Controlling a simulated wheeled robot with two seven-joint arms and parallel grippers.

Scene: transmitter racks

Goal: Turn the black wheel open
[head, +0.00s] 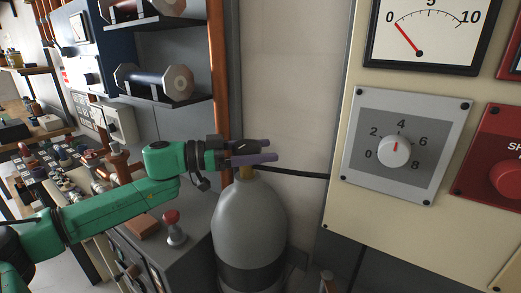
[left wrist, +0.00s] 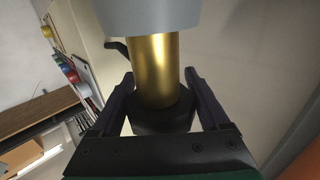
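The black wheel (left wrist: 162,115) sits at the end of a brass valve neck (left wrist: 153,70), between the two fingers of my left gripper in the left wrist view. The brass neck comes out of a grey gas cylinder (head: 249,225), which stands upright in the head view. My left gripper (head: 268,151) reaches in from the left at the top of the cylinder and hides most of the wheel there. Its fingers stand apart, one on each side of the wheel; whether they press on it is unclear. My right gripper is not in view.
A black hose (head: 295,174) runs right from the valve. A cream panel (head: 345,205) with a dial knob (head: 394,151) and gauge stands at the right. A copper pipe (head: 218,70) rises behind the cylinder. A grey console with a red-topped knob (head: 172,217) is at the left.

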